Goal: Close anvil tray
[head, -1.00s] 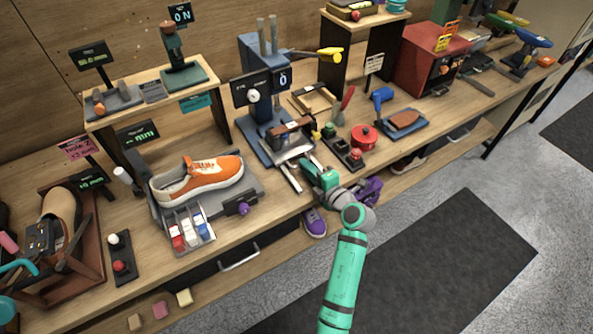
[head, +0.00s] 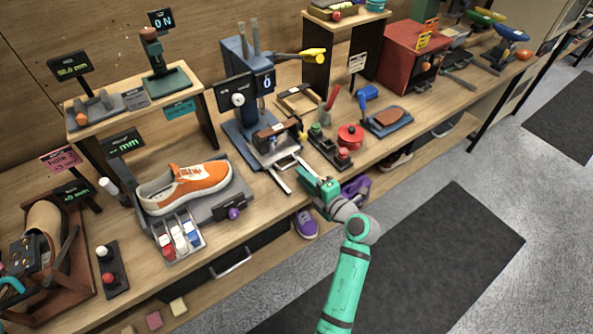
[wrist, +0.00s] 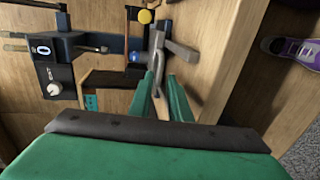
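The blue press (head: 237,62) stands mid-bench, with a display reading 0 and a yellow-tipped lever. Grey metal bars (head: 279,179), seemingly the anvil tray, stick out from its base toward the bench's front edge. In the wrist view a grey bar with a crosspiece (wrist: 183,49) lies just beyond and between my fingertips. My gripper (head: 305,174) is low at the front of the press, by the bars' outer end. In the wrist view my gripper (wrist: 160,78) has its two green fingers apart, with a narrow gap. I cannot tell whether they touch the bar.
An orange sneaker (head: 186,184) sits on a grey stand to the left. A red pot (head: 350,137) and a small button panel (head: 329,148) lie right of the press. A purple shoe (head: 305,223) is below the bench edge. Floor in front is clear.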

